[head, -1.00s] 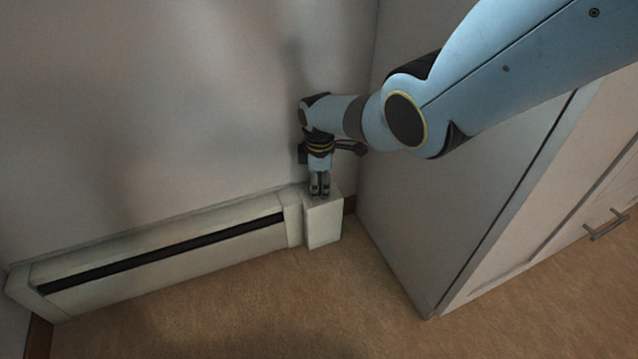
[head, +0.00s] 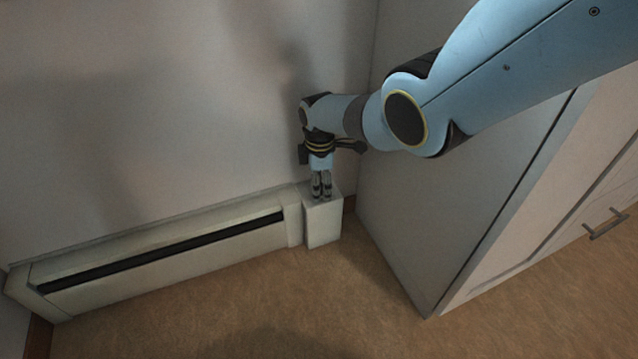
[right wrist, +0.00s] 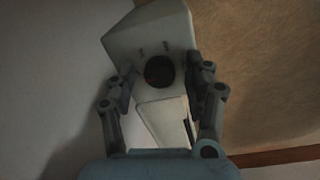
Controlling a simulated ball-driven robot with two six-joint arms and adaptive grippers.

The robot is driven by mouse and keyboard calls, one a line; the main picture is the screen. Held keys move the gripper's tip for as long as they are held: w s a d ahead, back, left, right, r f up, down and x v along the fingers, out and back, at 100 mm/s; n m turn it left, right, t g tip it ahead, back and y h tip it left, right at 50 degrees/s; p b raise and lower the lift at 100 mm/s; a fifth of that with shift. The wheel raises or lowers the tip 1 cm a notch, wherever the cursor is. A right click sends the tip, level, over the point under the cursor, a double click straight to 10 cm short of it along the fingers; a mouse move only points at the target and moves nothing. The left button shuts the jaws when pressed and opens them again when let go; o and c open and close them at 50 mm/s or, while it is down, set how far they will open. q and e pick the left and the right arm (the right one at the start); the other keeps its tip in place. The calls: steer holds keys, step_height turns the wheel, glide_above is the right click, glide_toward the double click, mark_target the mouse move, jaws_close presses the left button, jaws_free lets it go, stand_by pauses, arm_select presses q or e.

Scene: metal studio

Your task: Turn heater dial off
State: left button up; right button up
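The heater (head: 170,255) is a long white baseboard unit with a dark slot, low along the wall. Its white end box (head: 323,222) is at the right end. In the right wrist view the dark round dial (right wrist: 160,71) sits on the top face of the end box (right wrist: 150,30), with small dark marks beside it. My right gripper (head: 321,196) points down over the end box. In the right wrist view its fingers (right wrist: 163,88) are apart, one on each side of the dial, with gaps to it. The head view hides the dial behind the gripper. My left gripper is not in view.
A white cabinet (head: 440,190) with a metal handle (head: 605,224) stands close on the right, beside my right arm. The wall (head: 150,110) is directly behind the heater. The tan carpet (head: 300,310) in front is clear.

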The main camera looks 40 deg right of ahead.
step_height(320, 180, up, 12)
steer(key=shift+s+a, duration=0.2)
steer(key=shift+s, duration=0.1)
stand_by(0.4)
stand_by(0.4)
